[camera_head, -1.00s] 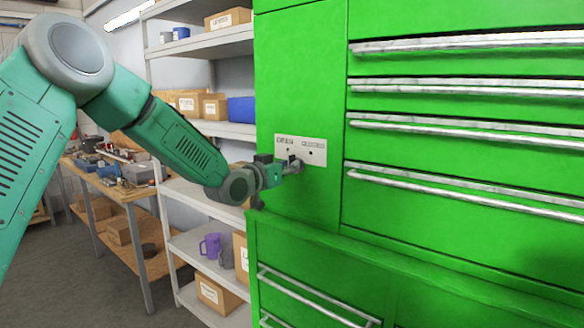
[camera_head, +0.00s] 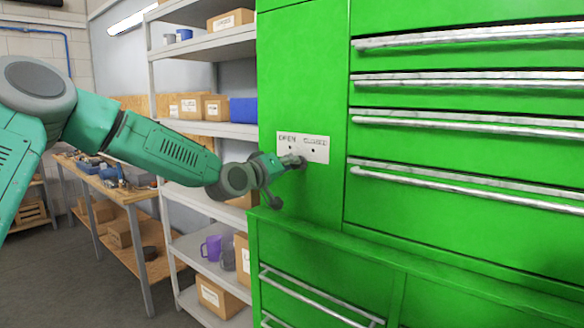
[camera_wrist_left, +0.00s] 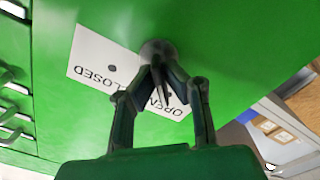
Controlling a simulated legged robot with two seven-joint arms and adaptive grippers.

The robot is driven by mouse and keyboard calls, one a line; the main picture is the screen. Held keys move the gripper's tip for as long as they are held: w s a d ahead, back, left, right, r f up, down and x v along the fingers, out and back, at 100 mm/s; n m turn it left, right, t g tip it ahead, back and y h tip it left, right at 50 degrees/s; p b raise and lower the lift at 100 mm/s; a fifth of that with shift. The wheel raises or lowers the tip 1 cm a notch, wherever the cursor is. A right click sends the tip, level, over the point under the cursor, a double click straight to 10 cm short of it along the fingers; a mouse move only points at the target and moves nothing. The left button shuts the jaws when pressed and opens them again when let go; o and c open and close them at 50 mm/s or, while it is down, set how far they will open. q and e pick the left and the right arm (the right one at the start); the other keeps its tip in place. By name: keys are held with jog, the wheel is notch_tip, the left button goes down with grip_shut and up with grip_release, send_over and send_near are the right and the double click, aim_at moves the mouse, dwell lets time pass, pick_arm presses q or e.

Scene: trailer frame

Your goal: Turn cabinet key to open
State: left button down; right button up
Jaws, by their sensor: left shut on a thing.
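The green cabinet (camera_head: 305,85) carries a white plate (camera_head: 318,150) marked OPEN and CLOSED, each word with a small black dot. The round grey lock (camera_wrist_left: 157,50) sits at the plate's edge in the left wrist view. My left gripper (camera_head: 288,164) is at the lock, just below the plate, its wrist rolled over. In the left wrist view its fingertips (camera_wrist_left: 160,76) close on the key (camera_wrist_left: 162,88), a thin grey piece between them at the lock. The fingers hide much of the key, so I cannot tell its exact angle. My right gripper is not in view.
Silver-handled drawers (camera_head: 470,120) fill the cabinet's right side, and a green ledge (camera_head: 350,245) juts out below the lock. Grey shelves (camera_head: 205,130) with boxes and a purple mug (camera_head: 211,248) stand to the left. A wooden workbench (camera_head: 112,190) is farther back.

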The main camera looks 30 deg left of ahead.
pick_arm(q)
jog(key=shift+f+n, duration=0.3)
jog(key=shift+f, duration=0.2)
jog(key=c, duration=1.7)
grip_release()
jog(key=shift+w+a+r, duration=0.1)
jog(key=shift+a, duration=0.05)
jog(key=shift+s+a+r, duration=0.1)
jog(key=shift+s+r, duration=0.1)
jog(key=shift+s, duration=0.2)
jog(key=shift+s+a+f, duration=0.1)
jog(key=shift+s+a, duration=0.05)
jog(key=shift+s, duration=1.7)
jog(key=shift+s+a+f, duration=0.1)
jog(key=shift+s+a, duration=0.1)
jog(key=shift+s, duration=1.6)
jog(key=shift+s+a+f, duration=0.1)
jog(key=shift+s+a, duration=0.05)
jog(key=shift+s, duration=1.7)
